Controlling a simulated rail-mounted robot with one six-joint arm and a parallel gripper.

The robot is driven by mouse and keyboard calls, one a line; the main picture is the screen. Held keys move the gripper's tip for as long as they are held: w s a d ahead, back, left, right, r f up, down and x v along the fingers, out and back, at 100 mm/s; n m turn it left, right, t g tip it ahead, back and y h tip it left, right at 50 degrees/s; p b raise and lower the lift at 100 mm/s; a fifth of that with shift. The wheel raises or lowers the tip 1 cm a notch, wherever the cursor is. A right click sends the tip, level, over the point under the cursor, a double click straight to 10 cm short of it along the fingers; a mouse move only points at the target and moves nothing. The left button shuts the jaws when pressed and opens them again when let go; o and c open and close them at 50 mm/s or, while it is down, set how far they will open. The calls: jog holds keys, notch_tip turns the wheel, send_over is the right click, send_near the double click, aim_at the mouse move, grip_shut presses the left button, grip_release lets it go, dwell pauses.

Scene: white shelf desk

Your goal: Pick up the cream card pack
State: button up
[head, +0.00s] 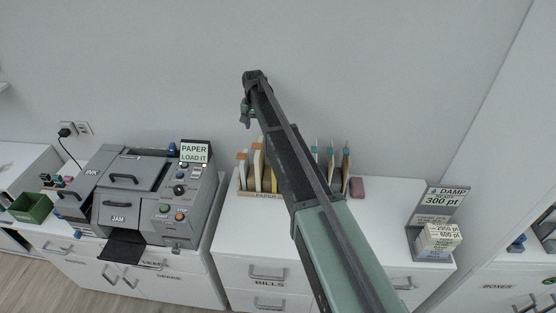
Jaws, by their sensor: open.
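A small cream block (440,232) with printed lettering sits in a grey stand at the right end of the white desk. It looks like the cream card pack, but its lettering is too small to read for sure. My gripper (245,119) is at the far end of my raised arm, in front of the wall and above the paper rack. It is small in the head view, open, and far to the left of the cream block. Nothing shows between its fingers.
A grey printing machine (139,195) stands at the left, with a green bin (33,208) beyond it. A paper rack (262,194) with upright folders is partly hidden behind my arm. A dark pink block (357,187) lies beside it. The desktop between that block and the grey stand (423,247) is clear.

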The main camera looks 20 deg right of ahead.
aim_at(256, 145)
jog(key=shift+s+a+f+b, duration=0.2)
jog(key=shift+a+f+b, duration=0.1)
jog(key=shift+b, duration=0.1)
notch_tip(256, 145, down, 11)
jog(key=b, duration=1)
jog(key=shift+w+r, duration=0.15)
jog(key=shift+r, duration=0.3)
jog(key=c, duration=0.6)
jog(key=shift+c, duration=0.2)
jog(key=shift+r, duration=0.1)
notch_tip(256, 145, up, 20)
jog(key=p, duration=2)
